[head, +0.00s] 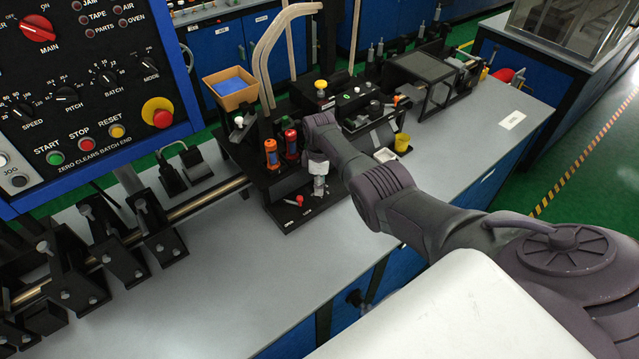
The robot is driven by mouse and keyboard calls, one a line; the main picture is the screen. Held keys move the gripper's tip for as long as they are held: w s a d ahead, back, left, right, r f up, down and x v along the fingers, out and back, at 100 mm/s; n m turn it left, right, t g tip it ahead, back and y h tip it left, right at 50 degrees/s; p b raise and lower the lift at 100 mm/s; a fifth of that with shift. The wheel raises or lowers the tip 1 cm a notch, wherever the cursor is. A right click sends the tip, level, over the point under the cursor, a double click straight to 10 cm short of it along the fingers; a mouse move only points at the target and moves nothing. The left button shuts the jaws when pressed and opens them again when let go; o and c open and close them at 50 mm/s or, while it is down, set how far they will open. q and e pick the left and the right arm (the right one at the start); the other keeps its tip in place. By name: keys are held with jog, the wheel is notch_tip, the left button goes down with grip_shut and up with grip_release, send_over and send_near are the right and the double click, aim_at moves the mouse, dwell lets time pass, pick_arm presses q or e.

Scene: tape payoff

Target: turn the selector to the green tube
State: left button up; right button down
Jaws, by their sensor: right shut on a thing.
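My right gripper (319,188) points down over the front black plate of the dark station on the bench. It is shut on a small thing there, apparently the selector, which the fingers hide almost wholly. I cannot tell which way the selector points. A small red-tipped piece (299,200) lies or stands on the plate just left of the fingers. An orange tube (271,154) and a red tube (291,145) stand upright behind and left of the gripper. I cannot make out a green tube; my right wrist and arm cover part of the station. My left gripper is not in view.
A control panel (85,85) fills the upper left. Black brackets on a rail (190,206) run along the left of the bench. The front bench top (235,285) is clear.

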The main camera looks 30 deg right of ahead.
jog(key=c, duration=0.8)
grip_release()
notch_tip(320, 180, up, 12)
dwell(0.4)
